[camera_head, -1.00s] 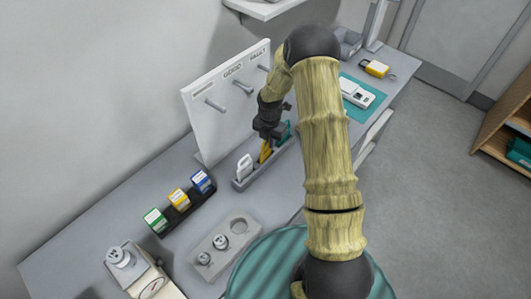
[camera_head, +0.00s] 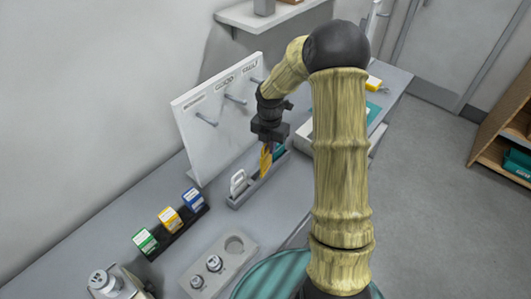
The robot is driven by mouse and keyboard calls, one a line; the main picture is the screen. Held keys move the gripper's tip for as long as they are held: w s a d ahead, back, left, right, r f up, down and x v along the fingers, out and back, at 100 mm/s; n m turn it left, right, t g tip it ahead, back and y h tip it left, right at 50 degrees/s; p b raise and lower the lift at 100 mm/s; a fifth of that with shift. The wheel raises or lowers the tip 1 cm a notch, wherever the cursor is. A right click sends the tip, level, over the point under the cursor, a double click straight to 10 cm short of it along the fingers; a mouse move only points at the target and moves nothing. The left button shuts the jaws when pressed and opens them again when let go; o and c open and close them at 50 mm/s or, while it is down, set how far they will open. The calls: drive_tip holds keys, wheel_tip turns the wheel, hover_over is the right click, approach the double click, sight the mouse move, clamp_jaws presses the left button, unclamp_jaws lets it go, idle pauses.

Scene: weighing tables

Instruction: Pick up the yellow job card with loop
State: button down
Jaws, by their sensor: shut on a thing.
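The yellow job card (camera_head: 265,160) is in my gripper (camera_head: 267,142), which is shut on its upper part. The card hangs upright over the grey card rack (camera_head: 237,202); I cannot tell whether its lower edge is clear of the slot. Its loop is hidden by the gripper. A white card with a loop (camera_head: 238,181) stands in the rack to the left, and a teal card (camera_head: 278,153) stands to the right, partly behind the gripper.
A white board (camera_head: 190,116) with several pegs stands behind the rack. Green, yellow and blue boxes (camera_head: 169,217) sit in a dark holder at the left. A grey block with weights (camera_head: 245,258) lies in front. A shelf (camera_head: 240,18) is above.

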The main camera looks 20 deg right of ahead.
drive_tip(key=s+d+b, duration=0.3)
drive_tip(key=s+d, duration=0.7)
drive_tip(key=s, duration=0.4)
drive_tip(key=shift+s+b, duration=0.4)
